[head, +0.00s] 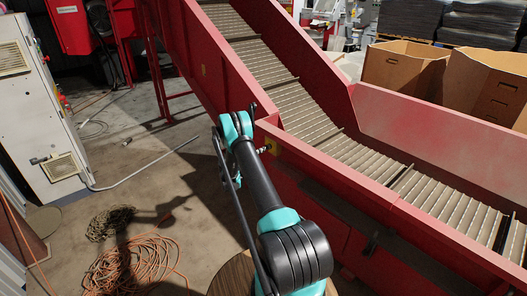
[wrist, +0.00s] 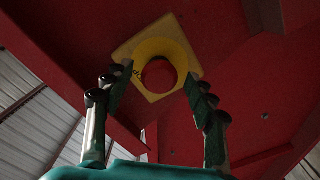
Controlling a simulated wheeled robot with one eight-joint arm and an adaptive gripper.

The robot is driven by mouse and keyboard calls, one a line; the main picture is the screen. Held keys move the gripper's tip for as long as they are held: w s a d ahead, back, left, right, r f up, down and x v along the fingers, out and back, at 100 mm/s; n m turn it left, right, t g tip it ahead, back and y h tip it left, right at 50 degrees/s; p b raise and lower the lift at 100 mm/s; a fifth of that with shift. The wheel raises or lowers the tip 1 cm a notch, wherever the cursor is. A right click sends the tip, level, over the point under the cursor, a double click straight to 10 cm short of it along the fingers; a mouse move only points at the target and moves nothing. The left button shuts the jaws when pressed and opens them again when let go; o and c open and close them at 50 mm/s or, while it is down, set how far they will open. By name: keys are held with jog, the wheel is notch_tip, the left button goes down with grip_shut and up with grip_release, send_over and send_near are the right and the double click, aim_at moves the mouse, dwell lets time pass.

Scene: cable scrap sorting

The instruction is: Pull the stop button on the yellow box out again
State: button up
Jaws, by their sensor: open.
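The yellow box (wrist: 126,48) sits on the red side of the conveyor, with a round yellow collar around the red stop button (wrist: 159,74). In the wrist view my gripper (wrist: 157,82) is open, with one finger on each side of the button in the picture. Gaps show between the fingers and the button, so it is not gripped. I cannot tell how far the button is pushed in. In the head view a small part of the yellow box (head: 272,147) shows at the conveyor's side, beside the end of my arm; the button is not clear there.
The red conveyor (head: 390,240) with its slatted belt (head: 330,135) runs diagonally across. A white cabinet (head: 35,120) stands at the left. Orange cable (head: 130,265) lies coiled on the floor. Cardboard boxes (head: 405,68) stand behind the conveyor.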

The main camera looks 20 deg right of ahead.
jog(key=v, duration=1.1)
jog(key=shift+a, duration=0.3)
jog(key=shift+s, duration=0.1)
jog(key=shift+r, duration=0.15)
jog(key=s+r+n+g+y, duration=0.25)
jog(key=s+r+y, duration=0.55)
jog(key=s+r, duration=0.7)
jog(key=s+a+y, duration=0.3)
jog(key=s+a, duration=0.1)
jog(key=s, duration=0.6)
jog(key=s+a+r+n+y, duration=0.1)
jog(key=s+a+y, duration=0.2)
jog(key=s, duration=0.8)
jog(key=s+a+r+n+y, duration=0.1)
jog(key=s+a+y, duration=0.2)
jog(key=s, duration=0.7)
jog(key=shift+s+a, duration=0.3)
jog(key=shift+a, duration=0.55)
